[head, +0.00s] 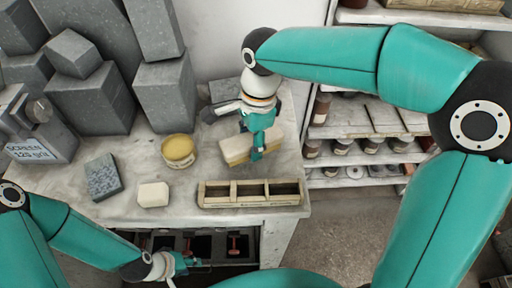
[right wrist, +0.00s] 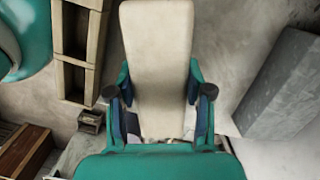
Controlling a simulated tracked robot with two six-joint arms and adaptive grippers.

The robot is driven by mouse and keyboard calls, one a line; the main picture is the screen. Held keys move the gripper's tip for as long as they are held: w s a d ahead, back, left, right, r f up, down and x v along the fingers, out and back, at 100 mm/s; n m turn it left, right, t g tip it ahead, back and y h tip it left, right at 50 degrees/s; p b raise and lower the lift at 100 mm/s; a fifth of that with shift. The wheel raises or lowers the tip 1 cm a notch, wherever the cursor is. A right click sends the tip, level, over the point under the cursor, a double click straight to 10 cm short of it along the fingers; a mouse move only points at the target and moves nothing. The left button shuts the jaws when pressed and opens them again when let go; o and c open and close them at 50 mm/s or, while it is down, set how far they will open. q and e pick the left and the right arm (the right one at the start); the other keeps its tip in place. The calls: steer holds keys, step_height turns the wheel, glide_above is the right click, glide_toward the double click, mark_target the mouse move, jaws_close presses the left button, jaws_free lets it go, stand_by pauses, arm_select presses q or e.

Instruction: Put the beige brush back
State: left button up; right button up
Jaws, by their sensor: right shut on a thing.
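The beige brush (head: 234,150) shows as a long pale block at the back right of the worktop, behind the divided tray. My right gripper (head: 258,150) reaches down over it from above. In the right wrist view the brush (right wrist: 157,45) lies lengthwise between the two fingers of my right gripper (right wrist: 160,98), which is shut on it. Its underside is hidden, and I cannot tell whether it touches the worktop. My left gripper (head: 178,266) is low at the front, by the open compartment under the worktop; its fingers are too small to read.
A divided wooden tray (head: 250,205) lies at the worktop's front right edge. A yellow tub (head: 178,150), a pale block (head: 153,194) and a dark speckled block (head: 103,177) stand left of it. Grey stone blocks (head: 165,95) fill the back left. Shelves with jars (head: 343,146) stand right.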

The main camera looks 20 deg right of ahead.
steer(key=shift+f, duration=1.75)
steer(key=shift+f, duration=0.1)
steer(key=o, duration=1)
steer(key=r, duration=0.4)
steer(key=d+r, duration=0.1)
steer(key=r, duration=0.7)
steer(key=shift+d+r, duration=0.1)
steer(key=shift+d, duration=0.1)
steer(key=shift+w, duration=0.1)
